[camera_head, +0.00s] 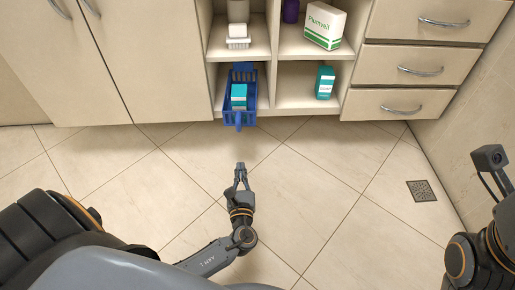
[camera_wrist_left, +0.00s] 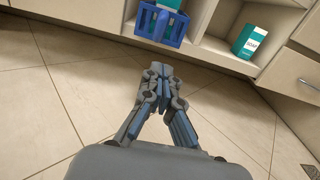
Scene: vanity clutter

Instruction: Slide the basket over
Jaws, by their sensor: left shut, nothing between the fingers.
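The blue basket (camera_head: 251,103) stands in the lower left cubby of the open shelf, its front end at the shelf's front edge. A teal and white box (camera_head: 238,92) is inside it. The basket also shows at the top of the left wrist view (camera_wrist_left: 161,27), cut off by the frame edge. My left gripper (camera_head: 240,166) is shut and empty, over the floor in front of the shelf and apart from the basket. It also shows in the left wrist view (camera_wrist_left: 157,70). My right gripper is not clearly in view; only part of my right arm shows at the right edge.
A teal box (camera_head: 325,83) stands in the lower right cubby, beyond a divider. A white and green box (camera_head: 324,25) and a purple item (camera_head: 291,11) stand above it. White items (camera_head: 238,33) fill the upper left cubby. Drawers (camera_head: 409,69) are at right. The floor (camera_head: 310,190) is clear.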

